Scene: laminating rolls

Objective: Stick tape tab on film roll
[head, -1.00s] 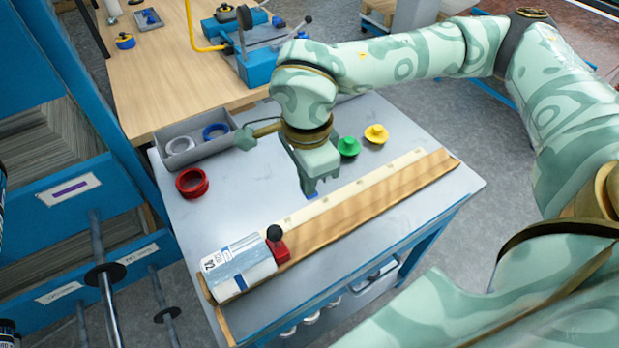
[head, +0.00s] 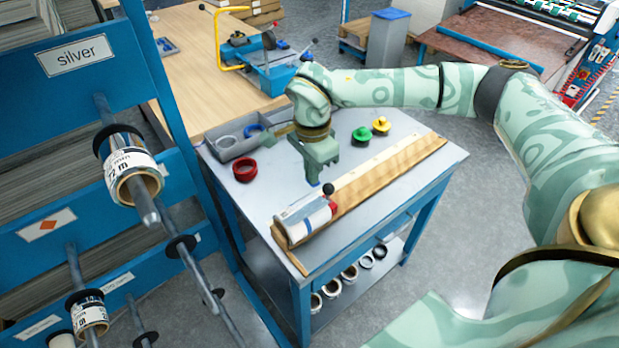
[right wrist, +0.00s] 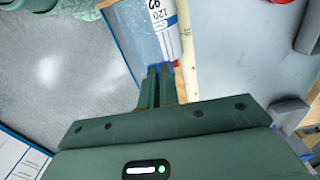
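The film roll (head: 305,218), clear and silvery with a white printed label, lies at the near left end of the wooden board on the table. It also shows at the top of the right wrist view (right wrist: 165,22). My right gripper (head: 315,178) points down beside the roll's far end, above the table. In the right wrist view its fingers (right wrist: 160,72) are close together, with a small blue tape tab (right wrist: 158,68) at their tips. The tab appears apart from the roll; the exact gap is hard to tell. My left gripper is not in view.
A red block (head: 333,207) with a black knob (head: 328,188) stands at the roll's end. A red ring (head: 245,169), a grey tray (head: 234,150), and green (head: 362,136) and yellow (head: 381,125) knobbed pieces stand farther back. A blue rack with rolls (head: 132,172) is at left.

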